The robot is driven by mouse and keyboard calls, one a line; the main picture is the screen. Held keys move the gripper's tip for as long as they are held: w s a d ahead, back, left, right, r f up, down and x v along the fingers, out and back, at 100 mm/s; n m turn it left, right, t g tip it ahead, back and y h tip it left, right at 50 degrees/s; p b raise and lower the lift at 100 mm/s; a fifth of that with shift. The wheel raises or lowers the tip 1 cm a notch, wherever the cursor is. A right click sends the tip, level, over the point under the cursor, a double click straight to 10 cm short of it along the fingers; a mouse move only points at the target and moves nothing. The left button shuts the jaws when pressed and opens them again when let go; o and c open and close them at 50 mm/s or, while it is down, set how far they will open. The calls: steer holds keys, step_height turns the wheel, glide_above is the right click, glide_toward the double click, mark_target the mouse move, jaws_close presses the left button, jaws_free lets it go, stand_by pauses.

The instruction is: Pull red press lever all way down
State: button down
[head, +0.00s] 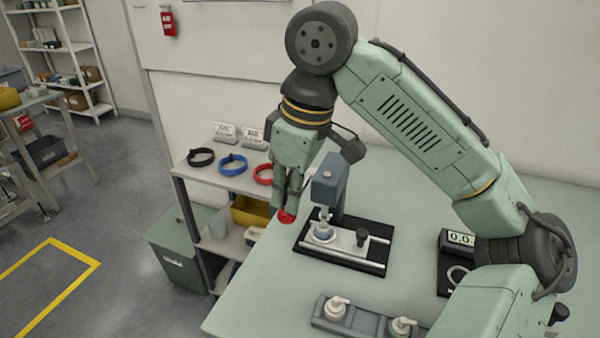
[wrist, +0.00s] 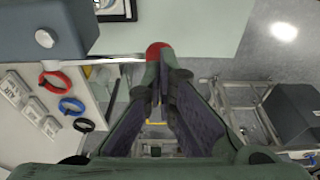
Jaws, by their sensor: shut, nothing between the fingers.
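The press has a blue-grey head (head: 329,181) on a black base (head: 304,246) near the table's left edge. Its head also fills the upper left of the wrist view (wrist: 45,25). The red lever knob (head: 287,217) shows just under my fingertips in the head view, left of the press head. In the wrist view, the knob (wrist: 156,50) sits at the end of a thin metal rod (wrist: 105,60). My gripper (head: 286,204) is shut and empty, its tips against or very close to the knob. Contact is hard to tell. My gripper hides part of the lever.
Pump bottles stand in a grey tray (head: 356,319) at the front. A display unit (head: 459,240) is at right. A shelf with coloured rings (head: 233,163) stands beyond the left edge.

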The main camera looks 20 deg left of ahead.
steer(key=shift+f, duration=0.9)
steer(key=shift+w+f+b, duration=0.1)
steer(key=shift+f+b, duration=0.35)
steer(key=shift+f, duration=0.35)
stand_by(0.4)
steer(key=r+p, duration=0.3)
steer(key=p, duration=0.1)
steer(key=shift+w+r, duration=0.1)
steer(key=shift+w, duration=0.15)
stand_by(0.4)
